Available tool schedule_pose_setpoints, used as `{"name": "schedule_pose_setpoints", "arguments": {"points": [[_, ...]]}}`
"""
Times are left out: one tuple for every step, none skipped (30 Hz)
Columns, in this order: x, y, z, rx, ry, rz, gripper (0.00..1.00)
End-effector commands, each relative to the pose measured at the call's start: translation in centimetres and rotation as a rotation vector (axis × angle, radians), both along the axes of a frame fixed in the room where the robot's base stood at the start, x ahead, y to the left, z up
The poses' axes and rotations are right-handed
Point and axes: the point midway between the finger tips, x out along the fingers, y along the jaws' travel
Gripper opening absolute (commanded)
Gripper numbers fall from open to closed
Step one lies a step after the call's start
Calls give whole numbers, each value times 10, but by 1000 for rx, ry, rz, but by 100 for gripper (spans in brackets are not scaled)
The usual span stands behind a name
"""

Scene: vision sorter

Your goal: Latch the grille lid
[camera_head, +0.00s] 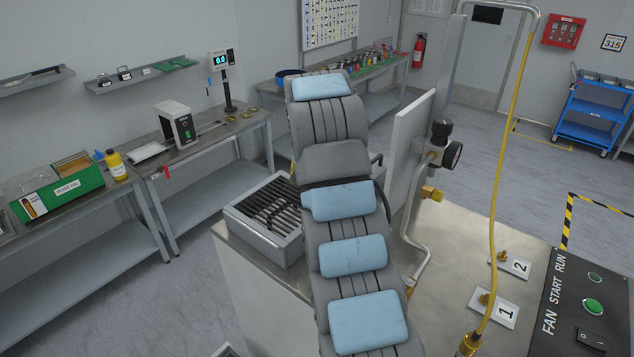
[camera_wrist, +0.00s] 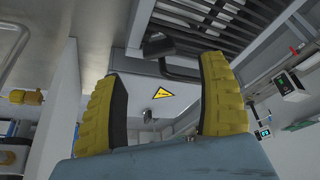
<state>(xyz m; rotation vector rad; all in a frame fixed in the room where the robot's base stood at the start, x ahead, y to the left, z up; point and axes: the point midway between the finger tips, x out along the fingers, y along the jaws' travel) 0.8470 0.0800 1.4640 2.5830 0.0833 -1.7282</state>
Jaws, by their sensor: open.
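The grille lid (camera_head: 268,207), a panel of dark parallel slats, lies in the top of a grey metal box (camera_head: 268,246) left of my arm. Its slats also show at the top right of the wrist view (camera_wrist: 225,32). There, a dark block (camera_wrist: 157,46) and a black handle bar (camera_wrist: 172,69) show at the lid's edge, above a grey face with a yellow warning triangle (camera_wrist: 186,95) and a small metal knob (camera_wrist: 161,93). I cannot tell the latch's state. My gripper (camera_wrist: 159,75) is open, its yellow ribbed fingers apart with nothing visibly held. My arm hides it in the head view.
A fan control panel (camera_head: 590,305) is at bottom right. Benches line the left wall. The floor at right is mostly clear.

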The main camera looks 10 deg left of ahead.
Motion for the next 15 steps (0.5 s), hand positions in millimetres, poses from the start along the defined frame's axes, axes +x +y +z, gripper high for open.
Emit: {"name": "schedule_pose_setpoints", "arguments": {"points": [[-2, -2, 7, -3, -3, -2, 74], [-3, -2, 11, -4, -3, -2, 74], [-5, -1, 15, -4, -3, 0, 74], [-7, -2, 18, -5, -2, -1, 74], [-8, -3, 20, -5, -1, -2, 74], [-9, -2, 24, -5, -1, -2, 74], [-10, -2, 26, -4, -1, -1, 74], [-11, -2, 29, -4, -2, -2, 74], [-12, -2, 33, -4, -3, -1, 74], [-13, -2, 35, -3, -4, -1, 74], [-14, -2, 38, -3, -4, -2, 74], [-15, -2, 40, -4, -4, -1, 74], [-16, -1, 42, -3, -4, 0, 74], [-17, -1, 43, -3, -3, 0, 74], [-18, -2, 44, -3, -2, 0, 74]]}}
